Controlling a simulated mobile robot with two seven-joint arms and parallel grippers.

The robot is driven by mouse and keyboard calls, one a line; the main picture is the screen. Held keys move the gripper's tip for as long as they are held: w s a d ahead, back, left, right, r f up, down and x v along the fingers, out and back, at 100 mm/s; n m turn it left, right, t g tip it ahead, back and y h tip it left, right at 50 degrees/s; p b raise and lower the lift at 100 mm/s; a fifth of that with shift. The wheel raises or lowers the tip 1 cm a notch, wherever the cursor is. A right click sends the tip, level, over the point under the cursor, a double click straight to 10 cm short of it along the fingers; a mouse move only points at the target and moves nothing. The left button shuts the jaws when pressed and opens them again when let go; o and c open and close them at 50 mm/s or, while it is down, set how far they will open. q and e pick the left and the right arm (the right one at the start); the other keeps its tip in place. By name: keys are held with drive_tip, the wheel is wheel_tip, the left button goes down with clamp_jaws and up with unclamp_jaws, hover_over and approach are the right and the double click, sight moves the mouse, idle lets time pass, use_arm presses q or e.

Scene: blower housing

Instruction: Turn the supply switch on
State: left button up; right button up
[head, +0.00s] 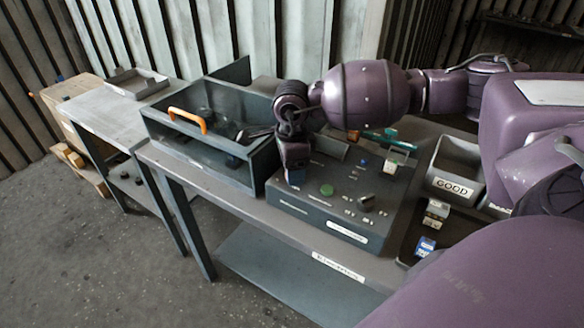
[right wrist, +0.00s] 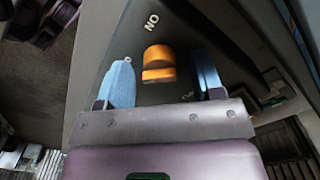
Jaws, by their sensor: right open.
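The grey control box (head: 300,207) stands on the bench, with a sloping panel of buttons and labels. In the head view my right gripper (head: 294,176) points down at the left part of this panel, and it hides the switch there. In the right wrist view the orange switch knob (right wrist: 158,66) sits on the dark panel beside a white label (right wrist: 151,22) that appears as "NO" at this angle. My right gripper (right wrist: 162,75) is open, with one blue finger on each side of the knob. Both fingers look apart from it. My left gripper is not in view.
On the panel are a green button (head: 327,190) and a dark knob (head: 367,203). A dark open housing (head: 205,165) with an orange handle (head: 187,119) stands close left of the box. A grey "GOOD" bin (head: 455,185) stands to the right.

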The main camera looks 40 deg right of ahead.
drive_tip(key=shift+f, duration=0.2)
drive_tip(key=c, duration=0.6)
drive_tip(key=shift+c, duration=1.6)
